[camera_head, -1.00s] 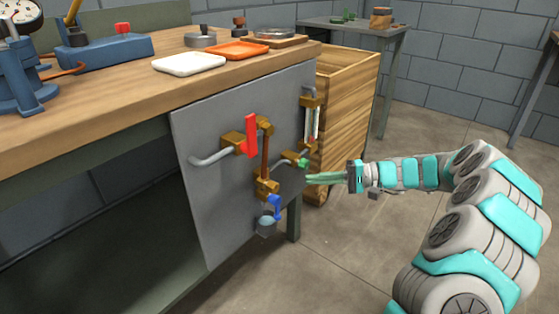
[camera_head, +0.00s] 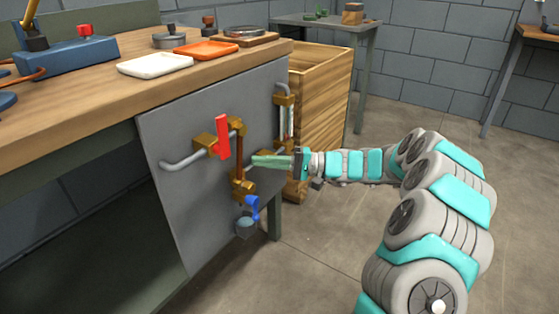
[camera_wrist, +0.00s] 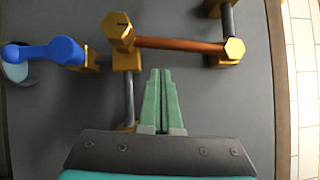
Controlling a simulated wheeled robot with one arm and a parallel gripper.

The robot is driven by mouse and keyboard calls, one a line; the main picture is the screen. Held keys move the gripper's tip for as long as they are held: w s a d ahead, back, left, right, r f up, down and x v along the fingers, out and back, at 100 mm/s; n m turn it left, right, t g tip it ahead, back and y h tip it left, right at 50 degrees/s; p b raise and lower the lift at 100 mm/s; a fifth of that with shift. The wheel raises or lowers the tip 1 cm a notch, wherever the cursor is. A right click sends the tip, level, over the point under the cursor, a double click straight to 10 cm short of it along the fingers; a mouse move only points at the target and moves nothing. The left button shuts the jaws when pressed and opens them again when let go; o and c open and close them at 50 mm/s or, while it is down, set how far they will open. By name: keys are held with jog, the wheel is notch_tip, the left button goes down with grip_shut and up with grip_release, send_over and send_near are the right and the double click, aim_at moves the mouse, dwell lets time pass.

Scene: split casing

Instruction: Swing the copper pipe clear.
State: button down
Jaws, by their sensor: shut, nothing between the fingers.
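The copper pipe (camera_head: 238,157) runs upright between brass fittings on a grey panel at the bench's end. In the wrist view the copper pipe (camera_wrist: 180,44) lies crosswise between two hexagonal brass fittings. My gripper (camera_head: 254,160) points left at the panel, with its green fingers close to the right of the pipe. In the wrist view my gripper (camera_wrist: 160,72) has its fingers together and empty. The tips appear just short of the pipe, beside its middle. I cannot tell whether they touch it.
A red lever (camera_head: 221,138) sits left of the pipe, and a blue valve handle (camera_head: 252,207) below it, above a small grey cup (camera_head: 245,229). Another brass fitting with a gauge tube (camera_head: 285,115) is to the right. A wooden crate (camera_head: 325,105) stands behind my gripper.

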aim_at(240, 158)
jog(key=shift+s+a+r, duration=0.2)
jog(key=shift+s+a, duration=0.65)
jog(key=shift+a, duration=0.1)
